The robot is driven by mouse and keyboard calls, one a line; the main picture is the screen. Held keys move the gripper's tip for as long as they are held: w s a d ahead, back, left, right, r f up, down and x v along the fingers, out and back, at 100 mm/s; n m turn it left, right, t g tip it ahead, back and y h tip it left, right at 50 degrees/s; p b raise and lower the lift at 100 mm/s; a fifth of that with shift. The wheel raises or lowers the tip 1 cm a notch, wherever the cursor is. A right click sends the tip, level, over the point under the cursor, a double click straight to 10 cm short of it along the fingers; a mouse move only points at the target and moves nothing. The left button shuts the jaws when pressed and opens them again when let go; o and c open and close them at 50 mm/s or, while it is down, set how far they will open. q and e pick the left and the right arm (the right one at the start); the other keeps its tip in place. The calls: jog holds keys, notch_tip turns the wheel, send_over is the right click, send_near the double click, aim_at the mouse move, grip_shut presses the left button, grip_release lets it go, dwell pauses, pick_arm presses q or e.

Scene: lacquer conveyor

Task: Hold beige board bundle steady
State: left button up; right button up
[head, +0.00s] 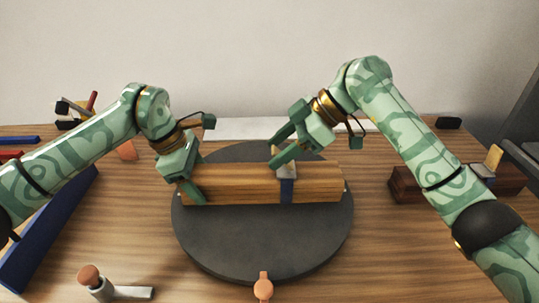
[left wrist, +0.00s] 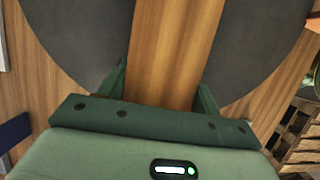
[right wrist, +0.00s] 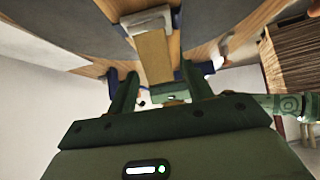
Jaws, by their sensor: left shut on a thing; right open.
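The beige board bundle (head: 235,184) lies lengthwise on a round dark turntable (head: 260,250). My left gripper (head: 192,190) is shut on the bundle near its left end. In the left wrist view its fingers (left wrist: 160,90) press on both sides of the bundle (left wrist: 175,45). A blue strap (head: 287,190) with a grey buckle (head: 286,170) crosses the bundle right of its middle. My right gripper (head: 277,150) is open just behind the buckle. In the right wrist view a tan lever (right wrist: 154,57) on the buckle lies between and beyond its fingers (right wrist: 157,90); contact is unclear.
A dark red-brown bundle (head: 408,186) with a buckle and yellow lever (head: 494,157) lies at the right. A blue-walled tray (head: 45,235) is at the left. A small roller-like tool (head: 98,284) lies at the front left. An orange-topped piece (head: 263,288) is at the turntable's front.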

aim_at(276, 150)
jog(key=shift+x, duration=1.55)
jog(key=c, duration=1)
jog(key=shift+a+f+h, duration=0.15)
jog(key=shift+f+h, duration=0.1)
jog(key=shift+h, duration=0.45)
jog(key=o, duration=1)
jog(key=v, duration=1.2)
